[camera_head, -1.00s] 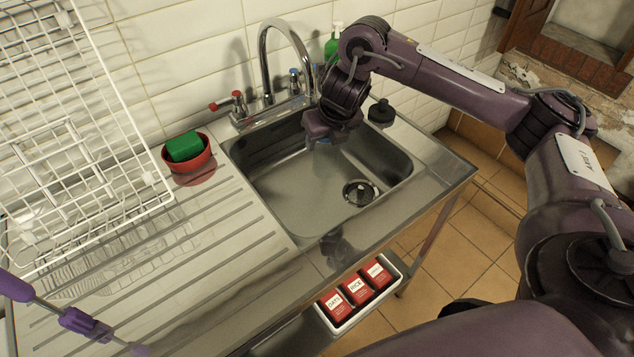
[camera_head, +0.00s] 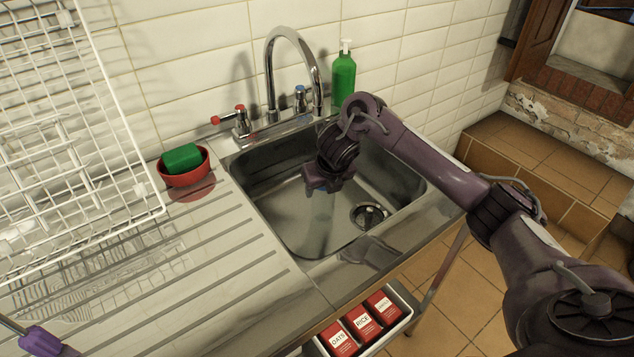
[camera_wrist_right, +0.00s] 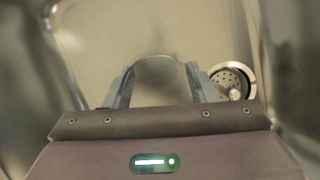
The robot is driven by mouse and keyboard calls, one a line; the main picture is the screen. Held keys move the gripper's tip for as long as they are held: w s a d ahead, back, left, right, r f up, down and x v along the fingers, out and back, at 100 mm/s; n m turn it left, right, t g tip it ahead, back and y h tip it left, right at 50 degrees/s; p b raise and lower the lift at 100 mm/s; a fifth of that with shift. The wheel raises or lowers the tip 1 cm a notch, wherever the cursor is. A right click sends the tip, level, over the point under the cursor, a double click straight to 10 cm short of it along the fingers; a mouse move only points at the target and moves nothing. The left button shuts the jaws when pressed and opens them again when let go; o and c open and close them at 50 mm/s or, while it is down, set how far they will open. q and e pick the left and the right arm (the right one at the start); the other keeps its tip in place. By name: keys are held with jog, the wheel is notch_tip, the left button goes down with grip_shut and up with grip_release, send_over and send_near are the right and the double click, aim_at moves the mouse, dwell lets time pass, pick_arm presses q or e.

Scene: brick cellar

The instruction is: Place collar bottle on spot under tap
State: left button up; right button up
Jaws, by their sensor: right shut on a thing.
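My right gripper (camera_head: 322,187) reaches down into the steel sink and is shut on a clear bottle. The see-through bottle (camera_head: 319,222) shows faintly below the fingers in the head view. In the right wrist view its rounded clear edge (camera_wrist_right: 155,72) sits between the two fingers (camera_wrist_right: 160,88). Its base is hard to make out, so I cannot tell whether it touches the sink floor. The chrome tap (camera_head: 291,38) arches over the back of the sink (camera_head: 290,222), with the bottle in front of its spout. I see no marked spot.
The drain (camera_head: 369,215) lies right of the bottle. A green pump bottle (camera_head: 344,78) stands behind the sink. A red bowl with a green sponge (camera_head: 182,158) and a white wire rack (camera_head: 75,130) are at left.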

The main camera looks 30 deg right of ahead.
jog(key=shift+w+r, duration=0.1)
jog(key=shift+w, duration=0.5)
jog(key=shift+w+d+f, duration=0.1)
jog(key=shift+w+f, duration=0.25)
jog(key=shift+w, duration=0.25)
jog(key=shift+w+d+f, duration=0.1)
jog(key=shift+w+f, duration=0.2)
jog(key=shift+w, duration=0.3)
jog(key=shift+f, duration=0.2)
jog(key=o, duration=1)
jog(key=shift+o, duration=0.2)
jog(key=shift+r, duration=0.15)
